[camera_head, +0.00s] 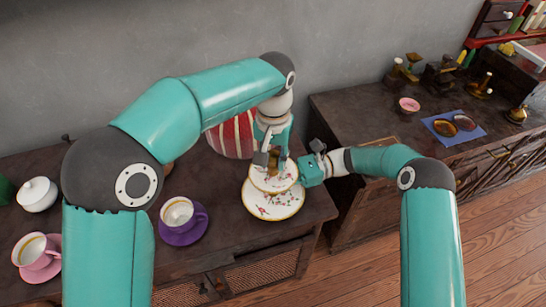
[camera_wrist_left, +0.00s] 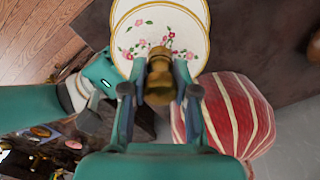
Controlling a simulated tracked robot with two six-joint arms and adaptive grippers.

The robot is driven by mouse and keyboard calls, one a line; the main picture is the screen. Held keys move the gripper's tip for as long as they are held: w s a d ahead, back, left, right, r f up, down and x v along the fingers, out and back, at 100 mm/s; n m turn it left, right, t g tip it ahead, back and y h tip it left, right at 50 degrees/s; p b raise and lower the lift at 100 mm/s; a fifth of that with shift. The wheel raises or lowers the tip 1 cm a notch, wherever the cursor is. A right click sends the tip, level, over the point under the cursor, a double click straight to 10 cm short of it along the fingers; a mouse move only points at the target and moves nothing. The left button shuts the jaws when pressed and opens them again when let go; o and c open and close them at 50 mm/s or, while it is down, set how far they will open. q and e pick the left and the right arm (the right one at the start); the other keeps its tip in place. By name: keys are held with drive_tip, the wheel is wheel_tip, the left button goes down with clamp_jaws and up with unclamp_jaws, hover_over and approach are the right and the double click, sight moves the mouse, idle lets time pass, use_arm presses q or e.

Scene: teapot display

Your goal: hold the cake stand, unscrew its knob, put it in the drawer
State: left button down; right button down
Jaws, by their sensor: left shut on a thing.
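The two-tier cake stand, white floral plates with gold rims, stands near the right end of the left cabinet; its lower plate (camera_head: 262,206) and upper plate (camera_head: 284,183) show. In the left wrist view the plates (camera_wrist_left: 192,25) lie behind a gold knob (camera_wrist_left: 159,80). My left gripper (camera_head: 273,163) comes from above and is shut on the knob, with a finger on each side. My right gripper (camera_head: 311,166) is at the stand's right side, close to the upper plate; its fingertips are too unclear to tell whether they grip. A woven drawer front (camera_head: 262,272) is below the top.
A red-and-white striped object (camera_head: 232,135) stands behind the stand. The right cabinet holds a blue cloth (camera_head: 452,126) and small brass items.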

use_arm(q)
drive_tip(key=n, duration=0.6)
drive_tip(key=shift+w+n, duration=0.1)
drive_tip(key=shift+n, duration=0.3)
drive_tip(key=n, duration=0.8)
drive_tip(key=shift+n, duration=0.4)
drive_tip(key=n, duration=0.4)
drive_tip(key=shift+r+n, duration=0.1)
drive_tip(key=shift+n, duration=0.3)
use_arm(e)
drive_tip(key=shift+s, duration=0.1)
use_arm(q)
drive_tip(key=shift+r, duration=0.2)
drive_tip(key=shift+r, duration=0.9)
